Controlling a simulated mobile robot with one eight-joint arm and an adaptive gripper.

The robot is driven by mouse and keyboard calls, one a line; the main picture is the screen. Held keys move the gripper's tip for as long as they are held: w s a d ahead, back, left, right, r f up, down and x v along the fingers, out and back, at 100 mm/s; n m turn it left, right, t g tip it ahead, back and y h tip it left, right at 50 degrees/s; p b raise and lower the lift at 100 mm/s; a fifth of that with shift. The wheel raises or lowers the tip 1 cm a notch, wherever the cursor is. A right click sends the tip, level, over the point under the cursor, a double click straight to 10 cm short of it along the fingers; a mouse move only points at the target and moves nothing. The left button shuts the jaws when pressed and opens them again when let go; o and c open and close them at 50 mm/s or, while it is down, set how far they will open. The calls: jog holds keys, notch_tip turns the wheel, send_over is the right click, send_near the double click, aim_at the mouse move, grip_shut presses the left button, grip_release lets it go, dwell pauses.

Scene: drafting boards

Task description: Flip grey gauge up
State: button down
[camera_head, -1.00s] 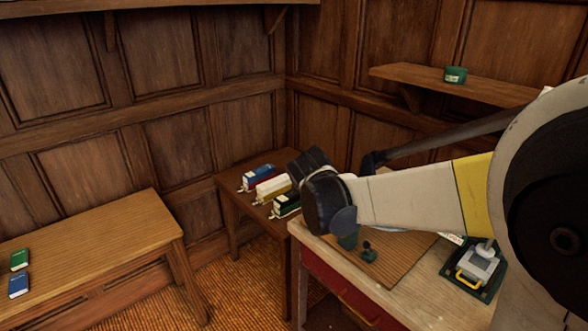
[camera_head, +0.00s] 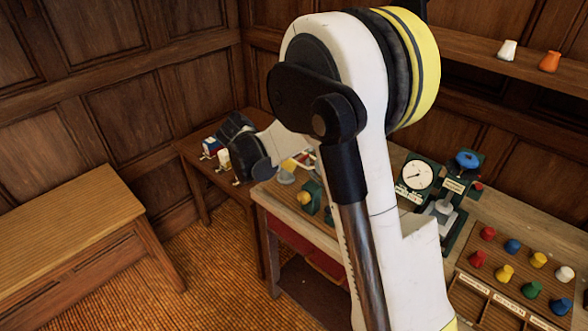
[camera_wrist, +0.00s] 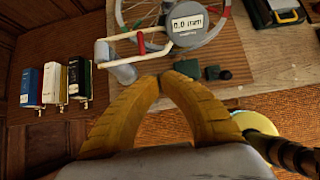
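The grey gauge (camera_wrist: 187,22) shows at the top of the wrist view as a round grey body with a white readout reading about 0.0 mm. It sits by a spoked wheel (camera_wrist: 150,8), with a pale bent bar (camera_wrist: 135,36) and a grey cylinder (camera_wrist: 121,68) beside it. My gripper (camera_wrist: 162,80) has two yellow fingers whose tips come together below the gauge, apart from it in the picture. It looks shut and empty. In the head view my arm covers much of this part of the bench, and I cannot make out the gauge clearly there.
Blue, white and dark boxes (camera_wrist: 54,83) stand on a side table at left. A dark green piece (camera_wrist: 187,68) is near the fingertips. A white dial (camera_head: 417,175) and several coloured knobs (camera_head: 506,272) are on the bench at right. The left table (camera_head: 60,230) looks bare.

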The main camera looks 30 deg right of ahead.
aim_at(307, 156)
jog(key=b+x, duration=0.1)
jog(key=x, duration=0.8)
jog(key=shift+b, duration=0.35)
